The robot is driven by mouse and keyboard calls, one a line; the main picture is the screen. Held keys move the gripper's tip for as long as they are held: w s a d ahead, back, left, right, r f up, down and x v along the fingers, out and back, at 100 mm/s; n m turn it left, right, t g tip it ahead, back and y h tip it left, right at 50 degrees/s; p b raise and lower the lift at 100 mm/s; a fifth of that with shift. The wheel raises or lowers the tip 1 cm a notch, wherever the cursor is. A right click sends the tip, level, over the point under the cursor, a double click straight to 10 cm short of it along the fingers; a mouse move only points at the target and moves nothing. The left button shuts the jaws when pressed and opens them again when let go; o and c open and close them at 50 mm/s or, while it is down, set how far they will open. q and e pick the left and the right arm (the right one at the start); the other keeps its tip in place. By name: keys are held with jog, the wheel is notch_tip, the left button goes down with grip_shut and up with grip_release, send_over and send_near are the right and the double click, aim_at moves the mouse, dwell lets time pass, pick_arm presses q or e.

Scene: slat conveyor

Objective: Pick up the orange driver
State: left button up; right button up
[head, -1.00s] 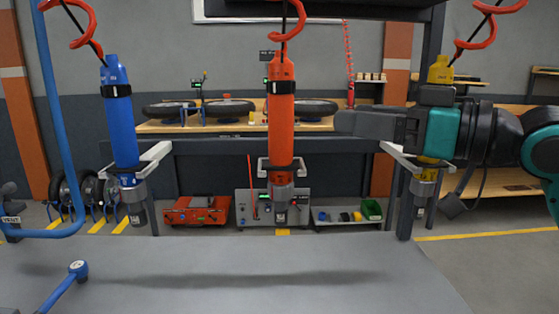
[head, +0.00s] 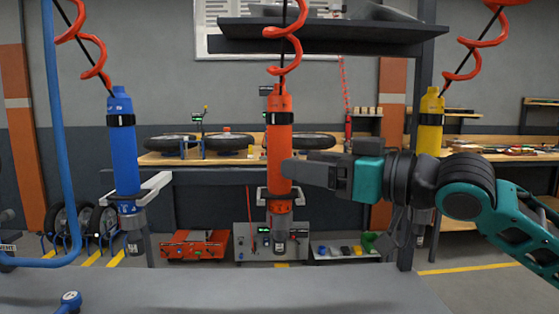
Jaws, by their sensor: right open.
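The orange driver (head: 279,142) hangs upright in the middle of the head view from a red coiled cord, with its lower end in a light bracket. My right gripper (head: 296,172) comes in from the right, its fingers pointing left. Its fingertips overlap the right edge of the orange driver's body; I cannot tell whether they touch it or are in front of it. The jaws are open and hold nothing. The left gripper is not in view.
A blue driver (head: 123,150) hangs at the left and a yellow driver (head: 430,122) at the right, behind my right arm. A dark shelf (head: 330,34) is above. The grey tabletop (head: 230,287) in front is mostly clear. A blue-handled tool (head: 70,299) lies at lower left.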

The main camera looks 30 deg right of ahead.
aim_at(279, 161)
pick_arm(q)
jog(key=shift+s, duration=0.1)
pick_arm(e)
jog(key=shift+w+a, duration=0.1)
jog(key=shift+w, duration=0.1)
jog(key=shift+w+a+r+p, duration=0.2)
jog(key=shift+w+a+p, duration=0.45)
jog(key=shift+p, duration=0.25)
jog(key=shift+w+a+p, duration=0.25)
jog(key=shift+w+p, duration=0.2)
jog(key=shift+w, duration=0.05)
jog(key=shift+w+a, duration=0.15)
jog(key=shift+w, duration=0.2)
jog(key=shift+p+x, duration=0.45)
jog(key=shift+x, duration=0.3)
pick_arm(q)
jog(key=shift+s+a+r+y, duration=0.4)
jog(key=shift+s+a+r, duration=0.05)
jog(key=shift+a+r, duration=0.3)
pick_arm(e)
jog(key=shift+f, duration=0.2)
